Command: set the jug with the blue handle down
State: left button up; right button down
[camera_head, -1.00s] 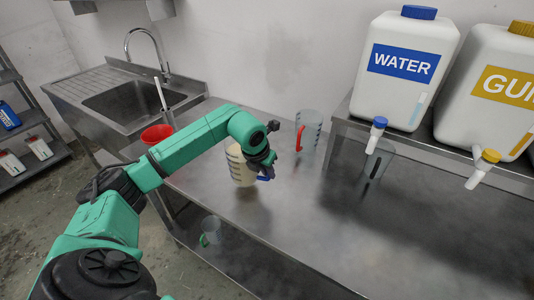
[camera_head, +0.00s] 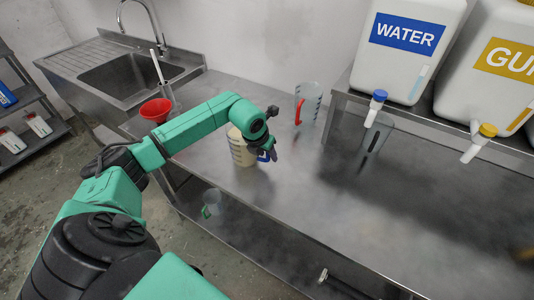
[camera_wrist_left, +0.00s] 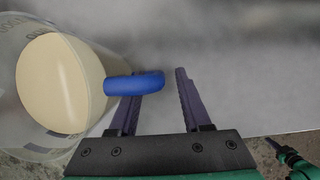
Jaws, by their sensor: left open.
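The jug with the blue handle (camera_head: 241,148) holds a cream-coloured content and stands upright at the steel table's front left; it appears to rest on the top. In the left wrist view the jug (camera_wrist_left: 60,85) is at the left, with its blue handle (camera_wrist_left: 148,83) reaching between my fingers. My left gripper (camera_head: 271,155) is at the handle side. In the wrist view its jaws (camera_wrist_left: 158,75) are apart, one finger crossing beneath the handle. Whether a finger touches the handle I cannot tell. My right gripper is not identifiable in the frames.
A jug with a red handle (camera_head: 309,104) stands behind, near the wall. Another clear jug (camera_head: 377,131) is below the water tap (camera_head: 376,104). A red funnel (camera_head: 156,110) is by the sink (camera_head: 120,77). A green-handled jug (camera_head: 212,203) is lower down. The table's middle (camera_head: 310,180) is clear.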

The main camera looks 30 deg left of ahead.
pick_arm(q)
jog(key=b+v, duration=0.3)
jog(key=v, duration=0.9)
